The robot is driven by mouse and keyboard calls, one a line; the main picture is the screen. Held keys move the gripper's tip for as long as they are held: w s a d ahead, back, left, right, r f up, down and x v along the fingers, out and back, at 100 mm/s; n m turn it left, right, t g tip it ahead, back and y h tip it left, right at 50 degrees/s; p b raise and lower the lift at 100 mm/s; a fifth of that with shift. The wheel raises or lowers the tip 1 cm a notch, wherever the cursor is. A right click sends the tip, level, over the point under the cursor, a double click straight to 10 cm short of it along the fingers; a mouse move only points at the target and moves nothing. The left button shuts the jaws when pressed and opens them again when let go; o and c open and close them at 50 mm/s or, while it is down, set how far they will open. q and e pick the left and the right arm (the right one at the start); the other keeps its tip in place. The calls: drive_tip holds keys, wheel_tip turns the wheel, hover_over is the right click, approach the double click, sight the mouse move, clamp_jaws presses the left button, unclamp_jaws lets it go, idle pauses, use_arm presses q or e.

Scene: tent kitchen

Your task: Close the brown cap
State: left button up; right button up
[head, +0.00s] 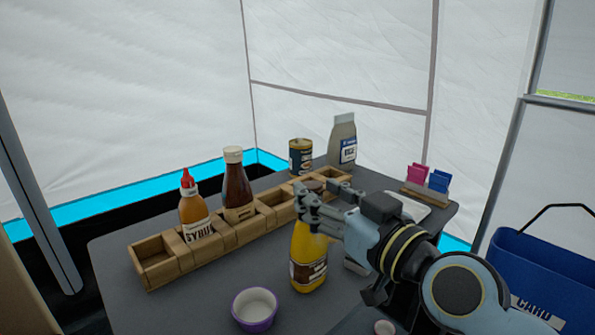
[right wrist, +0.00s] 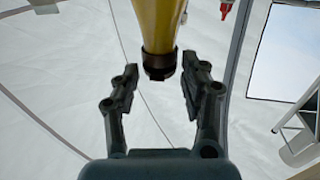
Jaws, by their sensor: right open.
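A yellow bottle (head: 308,258) with a brown label stands upright on the table, right of the wooden rack. Its brown cap (head: 313,186) is at the top, partly hidden behind my right gripper (head: 318,200). In the right wrist view the bottle (right wrist: 159,22) appears upside down, with the brown cap (right wrist: 159,66) between the tips of my open right gripper (right wrist: 158,82). There is a gap on both sides of the cap. I cannot tell whether the cap is fully closed. My left gripper is not in view.
The wooden rack (head: 153,261) holds a syrup bottle (head: 193,213) and a dark sauce bottle (head: 237,186). A can (head: 301,157) and a pale bag (head: 342,142) stand behind. A purple-rimmed bowl (head: 254,309) is at the front. A blue bin (head: 540,270) is at right.

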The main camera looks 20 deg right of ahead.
drive_tip(key=w+a, duration=0.1)
drive_tip(key=w, duration=0.5)
drive_tip(key=shift+w+a+p, duration=0.15)
drive_tip(key=shift+w+p, duration=0.2)
drive_tip(key=shift+c, duration=0.2)
clamp_jaws()
